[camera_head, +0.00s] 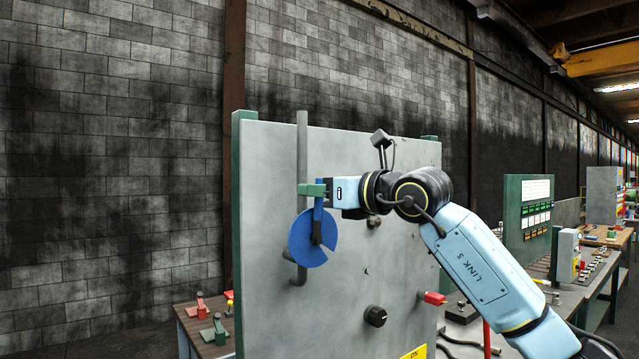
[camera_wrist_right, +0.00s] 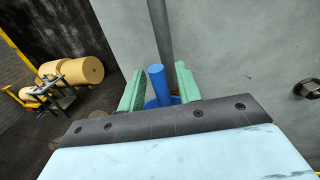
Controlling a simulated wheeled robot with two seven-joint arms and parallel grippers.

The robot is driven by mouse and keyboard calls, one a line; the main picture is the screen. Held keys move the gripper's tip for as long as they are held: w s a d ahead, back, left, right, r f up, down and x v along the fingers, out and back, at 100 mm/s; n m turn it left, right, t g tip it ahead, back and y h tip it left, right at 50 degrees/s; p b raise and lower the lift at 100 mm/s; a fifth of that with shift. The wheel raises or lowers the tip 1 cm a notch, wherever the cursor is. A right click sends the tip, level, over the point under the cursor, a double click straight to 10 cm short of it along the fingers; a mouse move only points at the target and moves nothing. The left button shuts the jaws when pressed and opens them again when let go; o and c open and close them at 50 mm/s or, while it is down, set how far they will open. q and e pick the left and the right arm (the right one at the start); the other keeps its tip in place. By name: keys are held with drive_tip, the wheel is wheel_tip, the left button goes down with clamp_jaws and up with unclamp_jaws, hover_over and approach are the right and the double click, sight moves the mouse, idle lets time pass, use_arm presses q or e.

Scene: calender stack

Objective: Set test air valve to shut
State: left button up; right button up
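A blue valve (camera_head: 308,240) with a notched round disc and a straight lever sits on a vertical grey pipe (camera_head: 302,150) at the left of a grey panel (camera_head: 400,260). Its lever points up. My right gripper (camera_head: 312,190) reaches in from the right at the lever. In the right wrist view, its green fingers stand on either side of the blue lever (camera_wrist_right: 157,82), with small gaps showing. The fingers are open around the lever. The disc is mostly hidden behind the fingers there. I see no name on the valve. My left gripper is not in view.
The panel also carries a black knob (camera_head: 375,316), a red-handled part (camera_head: 433,298) and a yellow ON label (camera_head: 414,353). A bench with red and green clamps (camera_head: 215,331) stands at left behind the panel. Paper rolls (camera_wrist_right: 82,70) lie on the floor beyond.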

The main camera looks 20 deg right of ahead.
drive_tip(key=shift+w, duration=0.1)
clamp_jaws()
